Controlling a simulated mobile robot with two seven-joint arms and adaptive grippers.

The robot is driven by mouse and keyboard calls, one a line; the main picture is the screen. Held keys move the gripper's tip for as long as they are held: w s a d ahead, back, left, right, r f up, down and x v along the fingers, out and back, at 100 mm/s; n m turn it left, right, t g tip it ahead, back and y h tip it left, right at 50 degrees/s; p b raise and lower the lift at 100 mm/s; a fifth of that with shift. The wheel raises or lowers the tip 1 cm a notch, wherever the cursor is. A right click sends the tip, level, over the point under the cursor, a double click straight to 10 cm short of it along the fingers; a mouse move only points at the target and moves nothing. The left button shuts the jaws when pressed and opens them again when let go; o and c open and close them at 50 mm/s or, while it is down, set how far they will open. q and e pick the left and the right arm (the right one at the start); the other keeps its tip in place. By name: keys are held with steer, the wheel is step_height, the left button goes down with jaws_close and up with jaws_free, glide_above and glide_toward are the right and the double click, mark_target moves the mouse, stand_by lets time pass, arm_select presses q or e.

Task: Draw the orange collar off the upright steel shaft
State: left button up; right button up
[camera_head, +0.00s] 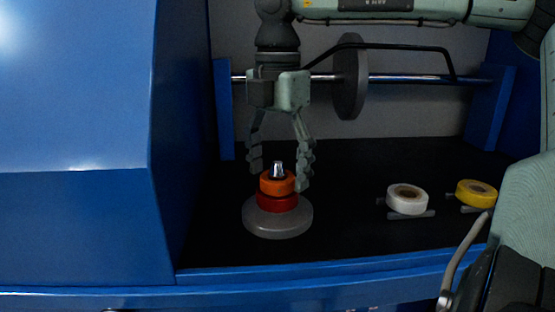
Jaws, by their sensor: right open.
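The orange collar (277,183) sits around the upright steel shaft (277,168), whose bright tip stands out above it. A red collar (277,201) is directly below the orange one, on a round grey base (278,224). My right gripper (281,178) points down from above, open, with one finger to the left of the shaft tip and the other to the right, near the orange collar's height. Whether a finger touches the collar cannot be told. My left gripper is not in view.
A white ring (407,198) and a yellow ring (476,193) lie to the right on the black floor. Behind, a grey wheel (350,77) hangs on a horizontal rod (408,78). A blue wall (80,150) closes the left side, and a blue rim (350,270) runs along the front.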

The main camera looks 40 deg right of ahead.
steer(key=c, duration=1.2)
steer(key=shift+c, duration=0.2)
steer(key=shift+r, duration=0.3)
steer(key=shift+r+p, duration=0.25)
steer(key=shift+p, duration=0.05)
steer(key=shift+r+p, duration=0.7)
steer(key=shift+r, duration=0.5)
steer(key=shift+r, duration=0.2)
steer(key=shift+r, duration=1.3)
